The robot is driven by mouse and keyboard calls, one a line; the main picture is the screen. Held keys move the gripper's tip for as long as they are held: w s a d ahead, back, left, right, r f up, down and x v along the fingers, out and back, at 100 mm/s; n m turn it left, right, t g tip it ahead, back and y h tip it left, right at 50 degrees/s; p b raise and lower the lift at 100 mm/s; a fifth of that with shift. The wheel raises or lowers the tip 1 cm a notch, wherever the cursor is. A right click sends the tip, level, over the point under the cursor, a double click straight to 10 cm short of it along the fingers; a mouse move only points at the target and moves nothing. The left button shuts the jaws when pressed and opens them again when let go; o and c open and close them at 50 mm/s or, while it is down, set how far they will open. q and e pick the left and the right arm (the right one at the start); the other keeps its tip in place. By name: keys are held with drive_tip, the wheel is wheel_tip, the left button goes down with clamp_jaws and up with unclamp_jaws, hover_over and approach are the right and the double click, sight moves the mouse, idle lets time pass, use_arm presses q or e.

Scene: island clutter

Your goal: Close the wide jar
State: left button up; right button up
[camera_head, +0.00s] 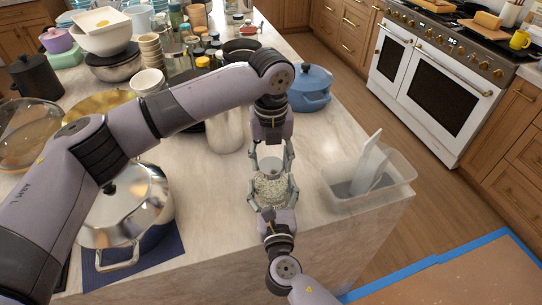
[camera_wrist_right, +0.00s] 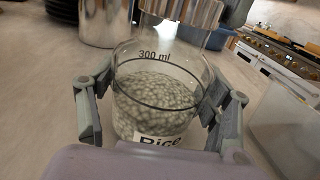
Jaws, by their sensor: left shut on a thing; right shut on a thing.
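The wide jar is clear glass with pale grains inside; it stands near the island's front edge in the head view (camera_head: 272,188). The right wrist view shows it close up (camera_wrist_right: 158,95), with a "300 ml" mark and a "Rice" label. My right gripper (camera_head: 273,196) is shut around the jar's body, one finger on each side. My left gripper (camera_head: 270,164) comes down from above and is shut on a lid. The ribbed metallic lid (camera_wrist_right: 188,11) shows at the wrist view's top, over the jar's mouth. Whether it touches the rim cannot be told.
A clear plastic bin (camera_head: 345,190) with a white item inside stands right of the jar. A steel pot (camera_head: 125,207) on a blue mat is at left. A steel canister (camera_head: 225,130) and a blue pot (camera_head: 311,88) stand behind. Crowded dishes fill the back left.

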use_arm(q)
drive_tip(key=shift+f, duration=0.55)
idle(0.4)
use_arm(e)
clamp_jaws()
use_arm(q)
drive_tip(key=m, duration=0.5)
drive_tip(key=shift+d, duration=0.15)
drive_tip(key=m, duration=0.5)
drive_tip(key=shift+s+d, duration=0.1)
drive_tip(key=o, duration=0.8)
drive_tip(key=shift+o, duration=0.2)
